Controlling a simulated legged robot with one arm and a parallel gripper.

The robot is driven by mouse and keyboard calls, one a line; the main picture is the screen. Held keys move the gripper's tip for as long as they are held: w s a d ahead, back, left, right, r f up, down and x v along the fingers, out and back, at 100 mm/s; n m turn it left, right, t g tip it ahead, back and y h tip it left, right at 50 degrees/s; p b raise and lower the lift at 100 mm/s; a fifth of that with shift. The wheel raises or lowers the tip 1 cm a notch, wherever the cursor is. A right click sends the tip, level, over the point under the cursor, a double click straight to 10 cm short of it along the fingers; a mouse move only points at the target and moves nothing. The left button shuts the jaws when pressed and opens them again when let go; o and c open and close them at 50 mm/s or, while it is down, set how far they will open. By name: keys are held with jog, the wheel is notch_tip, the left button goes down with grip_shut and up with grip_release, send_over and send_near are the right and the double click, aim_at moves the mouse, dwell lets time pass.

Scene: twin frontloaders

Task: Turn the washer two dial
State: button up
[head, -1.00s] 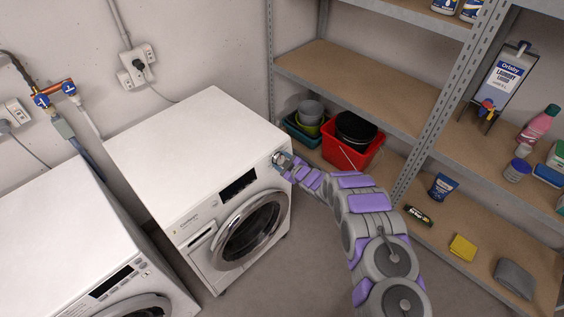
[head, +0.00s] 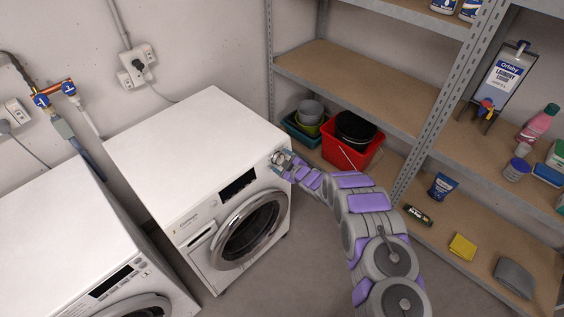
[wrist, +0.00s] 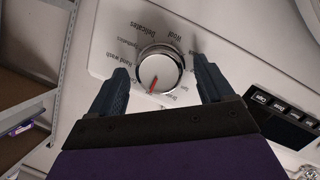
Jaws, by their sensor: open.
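The washer (head: 190,150) in the middle of the head view is white, with a round door and a dark display. Its silver dial (wrist: 160,71) fills the middle of the wrist view, ringed by printed programme names. A red pointer mark on the dial points down toward my gripper's base. My gripper (wrist: 160,65) is open, with one dark finger on each side of the dial. A small gap shows between each finger and the dial's edge. In the head view my gripper (head: 280,160) is at the top right corner of the washer's front, covering part of the dial.
A second white washer (head: 60,235) stands at the lower left. Metal shelves (head: 350,85) with boards and bottles line the right side. A red tub (head: 365,158) sits on the low shelf behind my gripper. Bare floor lies before the washer.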

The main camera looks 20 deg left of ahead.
jog(key=shift+s, duration=0.1)
jog(key=p+v, duration=0.2)
jog(key=v, duration=1.5)
jog(key=shift+d+p, duration=0.2)
jog(key=shift+p, duration=0.1)
